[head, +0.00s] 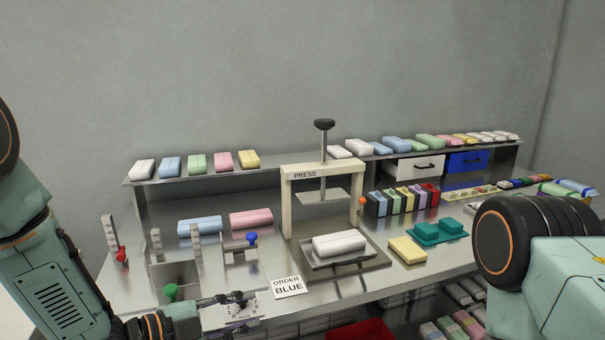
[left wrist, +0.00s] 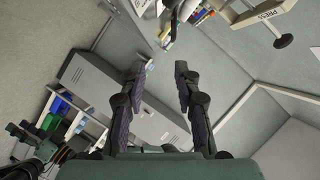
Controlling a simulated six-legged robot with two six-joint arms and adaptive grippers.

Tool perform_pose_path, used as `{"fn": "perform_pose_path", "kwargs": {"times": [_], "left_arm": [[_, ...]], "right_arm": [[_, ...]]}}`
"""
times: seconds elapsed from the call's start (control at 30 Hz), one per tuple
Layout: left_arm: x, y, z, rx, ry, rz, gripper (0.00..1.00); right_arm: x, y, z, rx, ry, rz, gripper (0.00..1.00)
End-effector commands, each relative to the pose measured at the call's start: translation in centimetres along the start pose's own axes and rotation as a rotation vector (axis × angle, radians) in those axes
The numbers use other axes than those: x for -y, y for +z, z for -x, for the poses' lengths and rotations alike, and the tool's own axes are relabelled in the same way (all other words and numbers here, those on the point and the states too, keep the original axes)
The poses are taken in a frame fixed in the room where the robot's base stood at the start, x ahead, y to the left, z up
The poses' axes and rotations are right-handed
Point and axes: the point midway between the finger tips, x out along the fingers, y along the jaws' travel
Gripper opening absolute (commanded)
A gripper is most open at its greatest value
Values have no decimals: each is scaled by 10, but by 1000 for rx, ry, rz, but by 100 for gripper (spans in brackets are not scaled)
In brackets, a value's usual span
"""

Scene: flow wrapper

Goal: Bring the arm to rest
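My left gripper (head: 238,308) is low at the front of the steel bench (head: 345,292), close to the green knob (head: 170,291) and left of the "ORDER BLUE" card (head: 289,287). In the left wrist view its two fingers (left wrist: 159,72) stand apart with nothing between them. That view shows the bench edge and coloured items at the top and a grey cabinet (left wrist: 85,82) beyond the fingers. My right arm fills the lower right of the head view; its gripper is out of sight.
A press (head: 288,205) stands mid-bench over a white wrapped block (head: 339,243). Measuring posts with red (head: 121,254) and blue (head: 252,238) knobs stand at left. A yellow block (head: 407,250) and teal piece (head: 437,233) lie at right. Coloured packs line the rear shelf (head: 285,170).

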Motion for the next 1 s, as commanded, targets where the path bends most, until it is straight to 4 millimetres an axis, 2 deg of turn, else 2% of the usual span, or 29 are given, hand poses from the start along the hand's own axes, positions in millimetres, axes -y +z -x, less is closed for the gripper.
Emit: {"fn": "perform_pose_path", "kwargs": {"times": [0.03,0.27,0.47,0.6,0.73,0.8,0.9,1.0], "left_arm": [[-16,6,0,37,22,68,32],[-77,34,11,245,79,390,32],[-155,57,42,509,126,741,32],[-229,64,90,795,141,1052,32],[-291,57,146,1082,118,1302,32],[-315,50,173,1219,91,1403,32],[-338,40,204,1371,51,1500,32],[-350,32,223,1463,19,1552,32]], "right_arm": [[0,0,0,0,0,0,40],[0,0,0,0,0,0,40],[0,0,0,-1,0,0,40],[0,0,0,-1,0,0,40],[0,0,0,0,0,0,40],[0,0,0,0,0,0,40],[0,0,0,0,0,0,40],[0,0,0,0,0,0,40]]}}
